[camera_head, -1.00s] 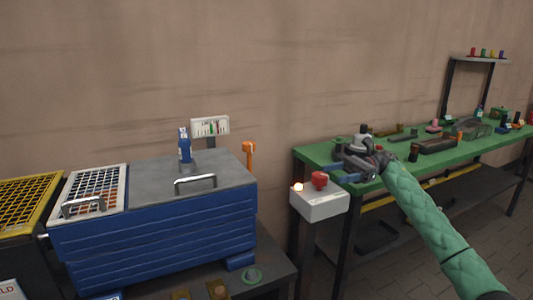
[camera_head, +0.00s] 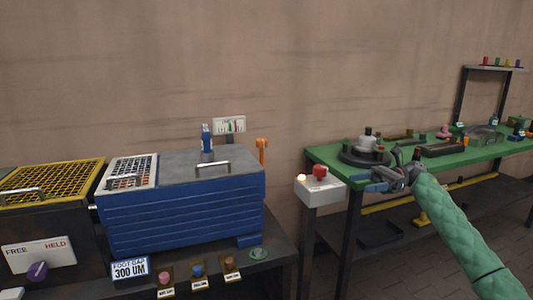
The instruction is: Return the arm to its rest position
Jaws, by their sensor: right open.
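My right arm, in a green padded sleeve, comes in from the lower right. My right gripper (camera_head: 376,186) is open and empty. It points left in front of the near left corner of the green bench (camera_head: 318,152), just right of a white box (camera_head: 320,192) with a red button (camera_head: 320,171) and a lit lamp (camera_head: 301,178). Whether it touches the bench edge I cannot tell. My left gripper is not in view.
A blue ribbed chest (camera_head: 185,212) with a grey lid stands on a dark table at left, beside a yellow-grid box (camera_head: 50,183). A round dark fixture (camera_head: 366,155) and several tools lie on the green bench. A shelf (camera_head: 493,68) stands at the back right.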

